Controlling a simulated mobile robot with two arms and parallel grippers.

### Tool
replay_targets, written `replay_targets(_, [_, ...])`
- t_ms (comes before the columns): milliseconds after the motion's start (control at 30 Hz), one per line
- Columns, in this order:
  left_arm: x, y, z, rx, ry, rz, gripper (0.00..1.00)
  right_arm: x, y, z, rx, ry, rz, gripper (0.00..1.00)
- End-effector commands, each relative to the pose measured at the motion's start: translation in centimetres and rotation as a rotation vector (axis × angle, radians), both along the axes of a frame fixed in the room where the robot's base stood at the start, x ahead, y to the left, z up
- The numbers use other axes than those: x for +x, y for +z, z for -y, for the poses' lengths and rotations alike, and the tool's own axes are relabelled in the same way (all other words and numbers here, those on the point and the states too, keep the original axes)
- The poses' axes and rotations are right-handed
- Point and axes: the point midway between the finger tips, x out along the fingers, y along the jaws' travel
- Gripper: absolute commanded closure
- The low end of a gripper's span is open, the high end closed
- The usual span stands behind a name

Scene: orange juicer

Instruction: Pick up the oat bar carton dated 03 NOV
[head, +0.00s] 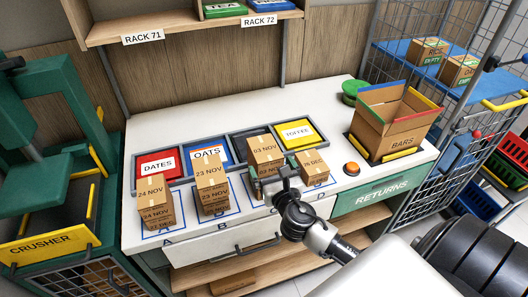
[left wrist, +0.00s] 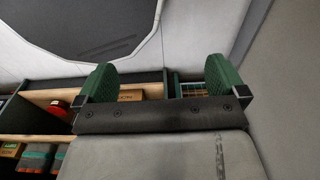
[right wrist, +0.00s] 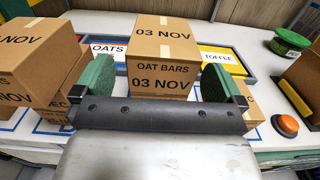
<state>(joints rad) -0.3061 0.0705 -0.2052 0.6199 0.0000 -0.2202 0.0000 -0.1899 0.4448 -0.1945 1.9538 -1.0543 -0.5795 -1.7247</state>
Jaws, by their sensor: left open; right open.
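The oat bar carton dated 03 NOV (head: 265,147) is a brown box with pale tape, on top of the stack at spot C. In the right wrist view the carton (right wrist: 162,50) shows OAT BARS and 03 NOV on its near face. My right gripper (right wrist: 158,84) is open, its green fingers on either side of the carton's lower front in that view; whether they reach past its face I cannot tell. In the head view my right gripper (head: 284,180) is in front of the stack and hides its lower part. My left gripper (left wrist: 160,80) is open and empty, away from the counter.
Stacks topped by 24 NOV (head: 151,189) and 23 NOV (head: 210,168) cartons stand left; a DEC carton (head: 313,168) stands right. Behind are coloured trays, including OATS (head: 207,152). An open BARS box (head: 392,120) and orange button (head: 351,169) are right.

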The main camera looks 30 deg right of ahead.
Motion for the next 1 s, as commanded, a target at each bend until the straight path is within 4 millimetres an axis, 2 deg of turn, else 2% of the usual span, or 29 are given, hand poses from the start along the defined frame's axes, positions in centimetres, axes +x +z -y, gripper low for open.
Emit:
replay_targets(200, [0.4,1.6,-0.8,0.010,0.001,0.005,0.00,2.7,0.8,1.1,0.001,-0.002,0.001,0.00])
replay_targets(333, [0.4,1.7,-1.0,0.013,0.002,0.006,0.00,4.3,0.5,1.5,0.002,-0.002,0.000,0.00])
replay_targets(667, [0.6,1.7,-1.0,0.013,0.003,0.007,0.00,4.9,0.3,1.6,0.002,0.000,0.000,0.02])
replay_targets(900, [0.6,1.7,-1.0,0.013,0.003,0.007,0.00,4.9,0.3,1.6,0.002,0.000,0.000,0.38])
replay_targets(1000, [0.6,1.8,-1.0,0.013,0.003,0.007,0.00,4.9,0.4,1.7,0.002,0.000,0.001,0.49])
